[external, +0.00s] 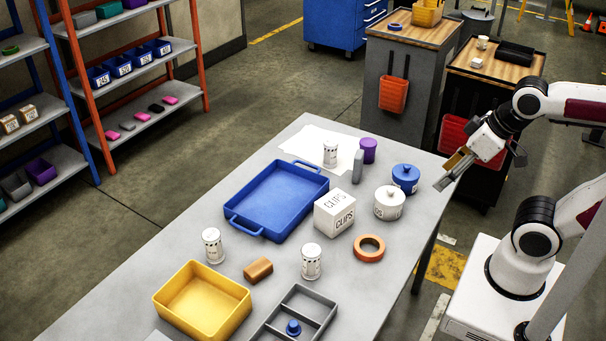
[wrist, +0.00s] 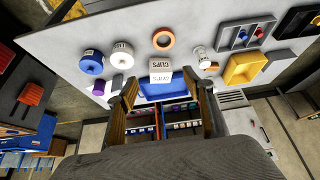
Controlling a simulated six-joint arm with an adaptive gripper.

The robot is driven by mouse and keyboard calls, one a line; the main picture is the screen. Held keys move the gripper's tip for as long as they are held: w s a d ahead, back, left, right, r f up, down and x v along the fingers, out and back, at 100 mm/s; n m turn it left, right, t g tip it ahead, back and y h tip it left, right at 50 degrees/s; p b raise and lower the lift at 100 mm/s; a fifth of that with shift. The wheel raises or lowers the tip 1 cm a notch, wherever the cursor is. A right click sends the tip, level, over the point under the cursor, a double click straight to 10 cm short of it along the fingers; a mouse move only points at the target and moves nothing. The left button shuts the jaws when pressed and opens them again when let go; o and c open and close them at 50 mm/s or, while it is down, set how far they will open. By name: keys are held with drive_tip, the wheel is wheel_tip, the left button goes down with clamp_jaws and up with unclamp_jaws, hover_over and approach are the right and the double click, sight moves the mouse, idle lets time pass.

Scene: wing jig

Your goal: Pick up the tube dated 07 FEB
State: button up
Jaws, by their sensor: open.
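Three white tubes with dark print stand upright on the grey table in the external view. One tube (external: 330,154) is at the back on a white sheet, one (external: 213,246) is left of the middle near the yellow bin, and one (external: 311,262) is nearer the grey divided tray. The print is too small to read, so I cannot tell which is dated 07 FEB. One white tube (wrist: 200,53) shows in the wrist view. My gripper (external: 447,176) is open and empty beyond the table's right edge, apart from all tubes. Its fingers also frame the wrist view (wrist: 167,98).
A blue tray (external: 278,198), CLIPS box (external: 335,213), white jar (external: 389,204), blue jar (external: 406,178), purple cylinder (external: 368,150), grey block (external: 358,167), orange ring (external: 369,248), brown block (external: 258,270), yellow bin (external: 203,301) and grey divided tray (external: 295,318) share the table (external: 420,215).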

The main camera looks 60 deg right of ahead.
drive_tip(key=w+a+r+n+y, duration=0.1)
drive_tip(key=w+a+r+n, duration=0.15)
drive_tip(key=w, duration=0.55)
drive_tip(key=w+a+r+n+y, duration=0.1)
drive_tip(key=w+a, duration=0.2)
drive_tip(key=w, duration=0.5)
drive_tip(key=n+g+y, duration=0.1)
drive_tip(key=n+y, duration=0.1)
drive_tip(key=n, duration=0.3)
hover_over(214, 248)
drive_tip(key=s+d, duration=0.9)
drive_tip(key=d, duration=0.3)
wheel_tip(214, 248, down, 12)
drive_tip(key=w+a+f, duration=0.2)
drive_tip(key=f, duration=0.3)
drive_tip(key=w+a+f+n, duration=0.1)
drive_tip(key=w+a+f, duration=0.1)
drive_tip(key=f, duration=0.3)
drive_tip(key=w+a+f+n+g+y, duration=0.1)
drive_tip(key=w+a+f, duration=0.2)
drive_tip(key=w+f, duration=0.1)
drive_tip(key=shift+w+f, duration=0.25)
drive_tip(key=shift+f, duration=0.35)
drive_tip(key=shift+a, duration=0.1)
drive_tip(key=shift+x, duration=1.3)
drive_tip(key=shift+a+f, duration=0.1)
drive_tip(key=shift+x, duration=2.45)
